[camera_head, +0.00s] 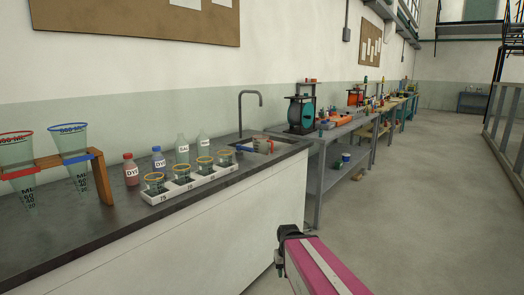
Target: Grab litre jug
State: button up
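No vessel can be surely told as the litre jug. My pink arm enters at the bottom, right of the counter. The dark piece at its end, perhaps my gripper (281,258), is in front of the white cabinet face, well short of the vessel.
On the counter (95,235), a wooden rack (102,180) holds tall cones at left. Grey workbenches (345,130) lie beyond. Floor at right is clear.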

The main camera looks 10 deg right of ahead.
aim_at(260, 142)
jog(key=i+l, duration=0.15)
jog(key=l, duration=0.2)
jog(key=i+l, duration=0.2)
jog(key=l, duration=0.15)
jog(key=i+l, duration=0.15)
jog(key=l, duration=0.2)
jog(key=z, duration=0.05)
